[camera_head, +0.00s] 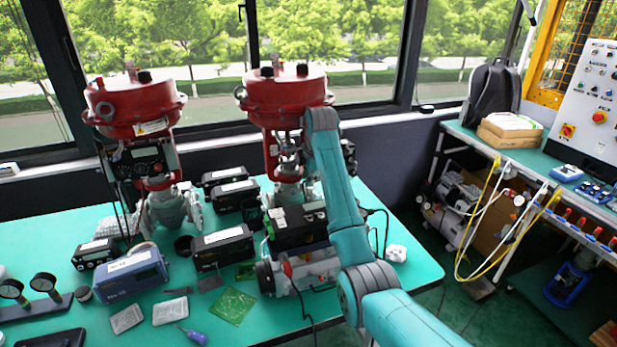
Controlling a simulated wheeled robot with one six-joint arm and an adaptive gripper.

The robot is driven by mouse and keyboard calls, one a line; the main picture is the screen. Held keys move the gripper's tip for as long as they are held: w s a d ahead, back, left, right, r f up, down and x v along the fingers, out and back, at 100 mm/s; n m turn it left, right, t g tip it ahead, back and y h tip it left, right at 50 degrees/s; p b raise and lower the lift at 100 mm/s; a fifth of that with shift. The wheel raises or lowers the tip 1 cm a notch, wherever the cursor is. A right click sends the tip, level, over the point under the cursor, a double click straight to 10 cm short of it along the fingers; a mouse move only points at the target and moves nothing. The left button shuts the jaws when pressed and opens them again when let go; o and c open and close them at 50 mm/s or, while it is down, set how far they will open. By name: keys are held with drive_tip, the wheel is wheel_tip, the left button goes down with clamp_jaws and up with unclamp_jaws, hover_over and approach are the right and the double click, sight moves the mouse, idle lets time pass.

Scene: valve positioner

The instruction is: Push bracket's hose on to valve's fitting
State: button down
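Two valves with red actuator heads stand on the green table, the left valve (135,105) and the right valve (285,95). Thin dark hoses (122,195) hang by the left valve's dark positioner (138,165). My teal arm rises from the lower right and its upper end is in front of the right valve, covering part of its right side. My gripper is hidden behind the arm or the valve. I cannot make out the bracket's hose or the valve's fitting at this size.
Dark instrument boxes (222,248) and a blue-grey box (130,276) crowd the table's middle. A green circuit board (232,305), a purple screwdriver (193,336) and gauges (43,283) lie in front.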

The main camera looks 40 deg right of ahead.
drive_tip(key=c, duration=1.6)
unclamp_jaws()
clamp_jaws()
drive_tip(key=shift+w+a, duration=0.15)
drive_tip(key=shift+a, duration=0.4)
drive_tip(key=shift+w+a, duration=0.15)
drive_tip(key=shift+a, duration=0.4)
